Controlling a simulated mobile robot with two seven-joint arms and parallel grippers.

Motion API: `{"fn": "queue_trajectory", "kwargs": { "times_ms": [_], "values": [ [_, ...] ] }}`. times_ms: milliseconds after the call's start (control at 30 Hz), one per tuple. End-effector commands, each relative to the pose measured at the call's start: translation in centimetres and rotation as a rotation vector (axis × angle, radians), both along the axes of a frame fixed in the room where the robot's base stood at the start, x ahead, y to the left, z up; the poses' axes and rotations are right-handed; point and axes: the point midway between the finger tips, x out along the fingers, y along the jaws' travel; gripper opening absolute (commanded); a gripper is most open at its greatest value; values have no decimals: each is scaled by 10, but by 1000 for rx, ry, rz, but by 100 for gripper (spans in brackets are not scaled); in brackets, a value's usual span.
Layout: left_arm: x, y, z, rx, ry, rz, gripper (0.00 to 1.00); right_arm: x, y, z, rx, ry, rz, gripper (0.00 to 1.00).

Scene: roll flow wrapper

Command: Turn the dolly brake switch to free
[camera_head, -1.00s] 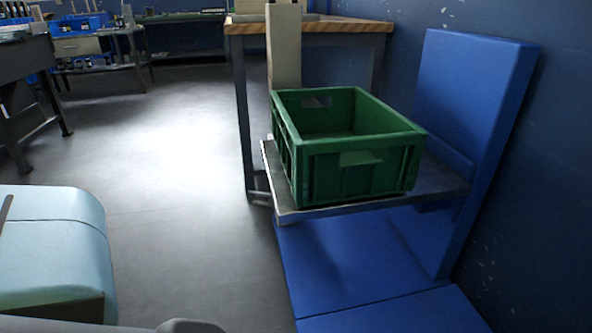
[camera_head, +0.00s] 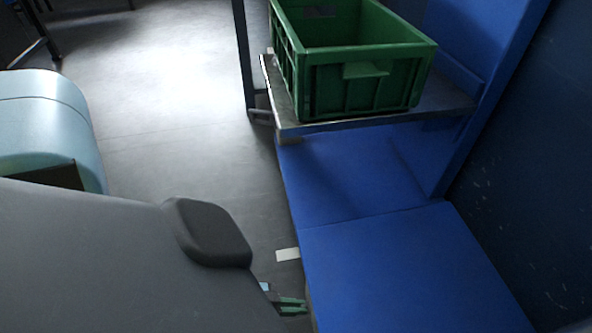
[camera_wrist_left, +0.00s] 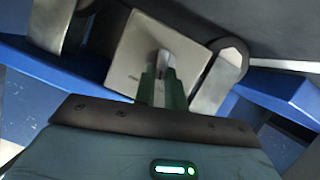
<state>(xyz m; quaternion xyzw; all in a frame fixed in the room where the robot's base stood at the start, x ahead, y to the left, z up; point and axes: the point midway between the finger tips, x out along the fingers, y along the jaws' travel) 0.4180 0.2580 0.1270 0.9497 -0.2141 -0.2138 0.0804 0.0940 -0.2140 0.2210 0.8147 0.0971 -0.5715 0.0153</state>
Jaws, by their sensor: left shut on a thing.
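My left gripper (camera_head: 290,304) shows at the bottom of the head view, low beside the left edge of the blue dolly (camera_head: 395,270). In the left wrist view its green fingers (camera_wrist_left: 161,86) are shut on the brake switch (camera_wrist_left: 164,62), a small metal tab. The tab stands out from a square metal plate (camera_wrist_left: 128,72). The fingers hide part of the tab, and I cannot tell which position the switch is in. The head view does not show the switch. My right gripper is not in view.
A green crate (camera_head: 360,85) sits on the grey shelf (camera_head: 450,103) above the dolly's blue base. A dark blue wall (camera_head: 530,170) rises at the right. Grey floor (camera_head: 170,110) is open at the left.

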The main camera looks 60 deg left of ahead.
Motion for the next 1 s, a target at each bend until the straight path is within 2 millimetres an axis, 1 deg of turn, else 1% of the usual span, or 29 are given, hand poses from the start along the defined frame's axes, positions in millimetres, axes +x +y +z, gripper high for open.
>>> {"fn": "queue_trajectory", "kwargs": {
  "times_ms": [200,400,633,1000],
  "values": [
    [2,4,-1,-136,57,0,0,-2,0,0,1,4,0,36],
    [2,5,-2,-219,91,1,0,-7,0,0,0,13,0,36],
    [2,6,-2,-264,109,2,0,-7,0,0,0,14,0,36],
    [2,6,-2,-270,112,2,0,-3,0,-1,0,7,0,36]
  ]
}}
